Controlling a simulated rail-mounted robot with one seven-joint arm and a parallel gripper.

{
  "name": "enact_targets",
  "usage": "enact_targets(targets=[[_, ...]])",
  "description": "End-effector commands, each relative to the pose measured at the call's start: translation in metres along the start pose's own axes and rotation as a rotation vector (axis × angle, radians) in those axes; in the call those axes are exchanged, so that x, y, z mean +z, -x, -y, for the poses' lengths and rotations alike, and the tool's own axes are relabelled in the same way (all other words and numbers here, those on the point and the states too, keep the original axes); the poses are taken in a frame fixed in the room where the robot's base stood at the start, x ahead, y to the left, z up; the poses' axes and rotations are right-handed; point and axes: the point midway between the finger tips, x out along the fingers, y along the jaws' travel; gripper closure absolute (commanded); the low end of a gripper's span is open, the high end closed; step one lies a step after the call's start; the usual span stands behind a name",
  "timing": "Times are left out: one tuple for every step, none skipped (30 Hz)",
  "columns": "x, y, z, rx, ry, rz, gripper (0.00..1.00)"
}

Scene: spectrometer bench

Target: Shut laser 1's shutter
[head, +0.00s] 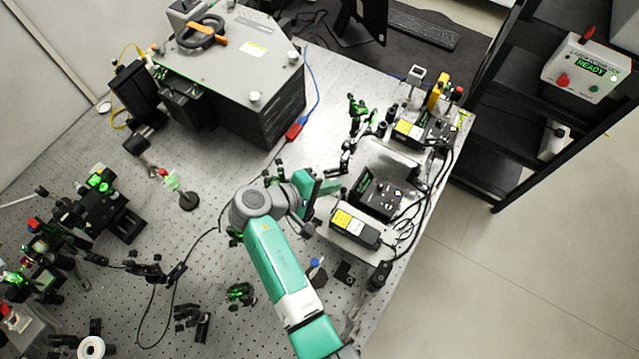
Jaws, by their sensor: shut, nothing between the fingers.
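Two laser-like boxes with yellow labels stand along the right side of the bench. The nearer one (356,229) is a white and black box beside a black control unit (375,196). The farther one (410,129) has a yellow upright part (437,92) behind it. I cannot read which is laser 1, and I cannot make out a shutter or its state. My gripper (335,186) is shut and empty, above the bench just left of the black control unit. My arm hides part of the bench below it.
A large grey and black spectrometer housing (225,65) stands at the upper left. Optic mounts crowd the left (100,205) and the area near the lasers. Black cables (413,215) run along the right edge. A black shelf (500,130) holds a READY box (586,68).

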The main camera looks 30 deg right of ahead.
Motion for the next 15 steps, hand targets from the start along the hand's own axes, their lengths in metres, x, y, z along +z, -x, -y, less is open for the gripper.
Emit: enact_targets(targets=[[0.0019, -0.0014, 0.0010, 0.014, -0.008, 0.003, 1.00], [0.0028, -0.0017, 0.0005, 0.024, -0.014, 0.004, 1.00], [0.0038, -0.0020, 0.0001, 0.035, -0.020, 0.005, 1.00], [0.0046, -0.0022, 0.0000, 0.043, -0.025, 0.006, 1.00], [0.0055, -0.0024, -0.0001, 0.051, -0.029, 0.007, 1.00], [0.0065, -0.0025, -0.0002, 0.062, -0.035, 0.008, 1.00], [0.0071, -0.0026, -0.0002, 0.069, -0.039, 0.008, 1.00], [0.0077, -0.0027, 0.0000, 0.075, -0.042, 0.009, 1.00], [0.0085, -0.0027, -0.0001, 0.084, -0.046, 0.010, 1.00], [0.0089, -0.0026, -0.0003, 0.091, -0.049, 0.010, 1.00], [0.0094, -0.0026, -0.0003, 0.097, -0.053, 0.011, 1.00], [0.0099, -0.0024, -0.0003, 0.104, -0.057, 0.011, 1.00], [0.0102, -0.0023, -0.0003, 0.109, -0.060, 0.011, 1.00], [0.0105, -0.0022, -0.0003, 0.115, -0.062, 0.011, 1.00], [0.0109, -0.0020, -0.0004, 0.122, -0.065, 0.012, 1.00]])
